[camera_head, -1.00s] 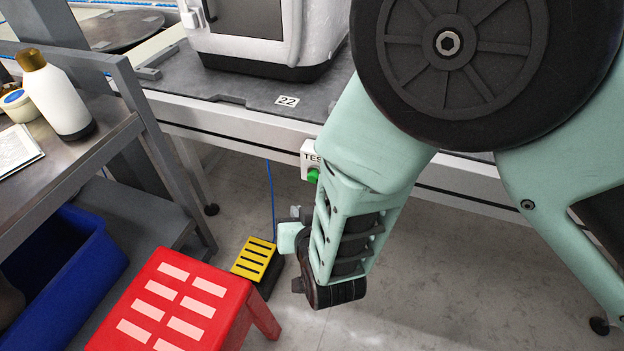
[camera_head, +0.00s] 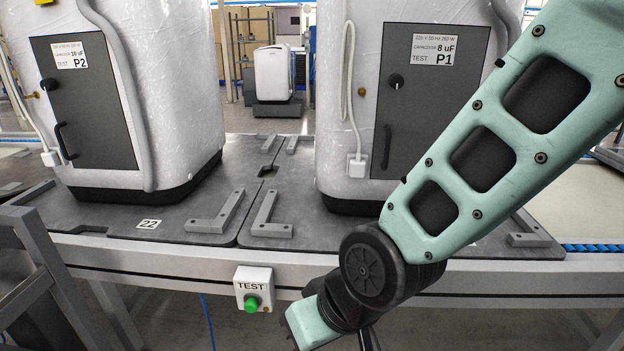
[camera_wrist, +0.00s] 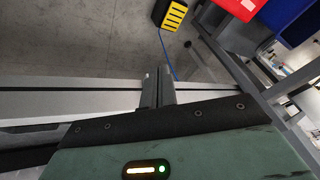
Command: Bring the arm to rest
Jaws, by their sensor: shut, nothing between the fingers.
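My arm comes in from the upper right of the head view, and its teal forearm reaches down toward the lower middle. Its wrist end hangs in front of the conveyor edge at the bottom of the head view, with the fingers out of that picture. In the wrist view my gripper (camera_wrist: 158,76) is shut, its two dark fingers together with nothing between them. They point toward the rail and the floor beyond.
Two wrapped white units, P2 (camera_head: 170,75) and P1 (camera_head: 350,100), stand on grey pallets. A TEST box (camera_head: 254,283) with a green button is on the conveyor front, left of my wrist.

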